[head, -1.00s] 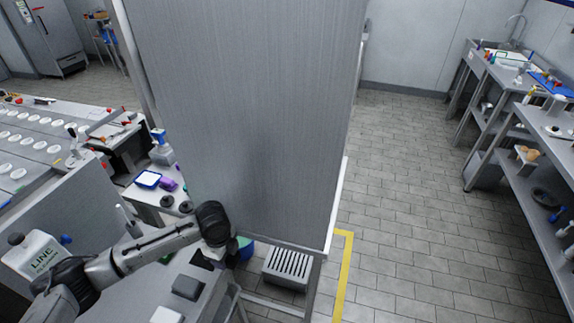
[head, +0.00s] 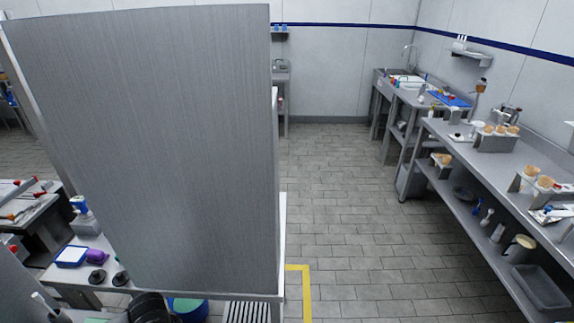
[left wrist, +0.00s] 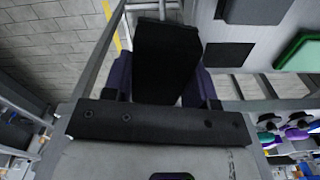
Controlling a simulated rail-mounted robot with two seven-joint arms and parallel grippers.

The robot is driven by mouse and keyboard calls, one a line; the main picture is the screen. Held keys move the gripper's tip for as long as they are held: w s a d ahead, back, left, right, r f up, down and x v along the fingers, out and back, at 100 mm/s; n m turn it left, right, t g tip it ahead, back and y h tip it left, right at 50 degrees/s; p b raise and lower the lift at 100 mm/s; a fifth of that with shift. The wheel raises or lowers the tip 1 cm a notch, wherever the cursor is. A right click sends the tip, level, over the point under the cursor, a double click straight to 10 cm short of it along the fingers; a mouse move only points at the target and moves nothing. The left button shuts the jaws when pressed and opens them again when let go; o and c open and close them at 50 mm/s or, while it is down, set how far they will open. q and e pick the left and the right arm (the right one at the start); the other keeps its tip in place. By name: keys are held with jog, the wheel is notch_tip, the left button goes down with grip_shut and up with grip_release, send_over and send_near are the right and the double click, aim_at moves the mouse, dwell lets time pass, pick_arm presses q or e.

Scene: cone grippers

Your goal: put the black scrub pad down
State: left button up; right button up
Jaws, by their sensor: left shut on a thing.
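In the left wrist view the black scrub pad (left wrist: 166,58) is held between the two dark purple fingers of my left gripper (left wrist: 163,80). The pad stands out past the fingers, beside the edge of a grey steel surface (left wrist: 268,50). I cannot tell whether the pad touches anything. In the head view only a black part of my left arm shows at the bottom edge; the gripper and pad are out of that picture. My right gripper is in neither view.
A tall grey panel (head: 160,150) blocks much of the head view. A ribbed grey box (head: 248,311) sits below it. Tiled floor (head: 350,210) is open toward the right-hand shelves (head: 490,165).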

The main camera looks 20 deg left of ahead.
pick_arm(q)
jog(key=s+d+r+n, duration=0.1)
jog(key=d+r+n, duration=0.15)
jog(key=d, duration=0.75)
jog(key=w+d+r+m, duration=0.1)
jog(key=w+d+r, duration=0.3)
jog(key=r, duration=0.6)
jog(key=w+d+r+m, duration=0.2)
jog(key=w+r, duration=0.4)
jog(key=r, duration=0.3)
jog(key=s+r+p, duration=0.4)
jog(key=r+p, duration=0.9)
jog(key=p, duration=0.2)
jog(key=s+r+p, duration=0.4)
jog(key=r+p, duration=0.9)
jog(key=p, duration=0.2)
jog(key=shift+s+r, duration=0.25)
jog(key=shift+s, duration=0.15)
